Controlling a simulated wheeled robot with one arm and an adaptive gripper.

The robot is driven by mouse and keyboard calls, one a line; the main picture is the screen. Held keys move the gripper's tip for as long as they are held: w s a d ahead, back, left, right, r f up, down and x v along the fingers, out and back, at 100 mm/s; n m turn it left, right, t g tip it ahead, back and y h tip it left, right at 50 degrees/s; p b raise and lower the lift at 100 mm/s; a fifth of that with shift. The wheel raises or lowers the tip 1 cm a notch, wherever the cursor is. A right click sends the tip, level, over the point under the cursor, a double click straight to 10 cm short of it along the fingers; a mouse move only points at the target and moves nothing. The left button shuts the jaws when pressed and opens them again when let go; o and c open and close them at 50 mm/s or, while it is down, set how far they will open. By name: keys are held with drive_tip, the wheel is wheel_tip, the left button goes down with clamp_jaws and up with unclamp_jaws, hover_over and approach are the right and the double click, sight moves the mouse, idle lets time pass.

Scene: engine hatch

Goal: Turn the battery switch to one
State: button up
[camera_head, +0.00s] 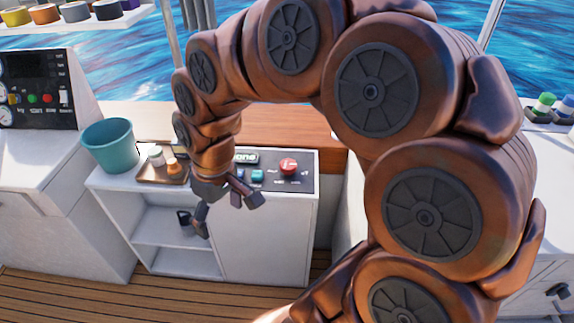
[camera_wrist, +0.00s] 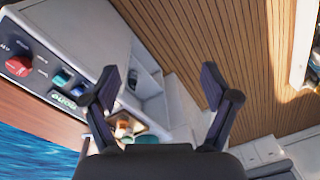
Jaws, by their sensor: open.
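A round red knob (camera_head: 288,166), which looks like the battery switch, sits on the dark panel (camera_head: 305,182) on top of the white cabinet. Its small markings are too small to read, so I cannot tell its setting. In the wrist view the red knob (camera_wrist: 17,66) is at the far left edge. My gripper (camera_head: 228,213) is open and empty, in front of the cabinet, left of and lower than the knob, apart from it. In the wrist view my gripper's spread fingers (camera_wrist: 160,88) have nothing between them.
Teal controls (camera_head: 257,175) and a pale-lettered label (camera_head: 246,158) lie left of the knob. A brown tray (camera_head: 150,175) with small containers and a teal bucket (camera_head: 109,145) stand farther left. An open shelf (camera_head: 170,233) is below. Wooden floor (camera_head: 60,285) lies in front.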

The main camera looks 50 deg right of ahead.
drive_tip(key=w+d+f+t+b, duration=0.1)
drive_tip(key=w+d+f+t, duration=0.15)
drive_tip(key=w+d, duration=0.65)
drive_tip(key=m+t+h+b, duration=0.2)
drive_tip(key=m+b, duration=0.1)
approach(289, 164)
drive_tip(key=f, duration=0.2)
drive_tip(key=shift+w+p+x, duration=0.2)
drive_tip(key=shift+p+x, duration=0.3)
drive_tip(key=shift+x, duration=1.4)
drive_tip(key=shift+w+p+x, duration=0.15)
drive_tip(key=shift+p+x, duration=0.3)
drive_tip(key=shift+x, duration=1.45)
drive_tip(key=shift+r, duration=0.15)
drive_tip(key=c, duration=1.2)
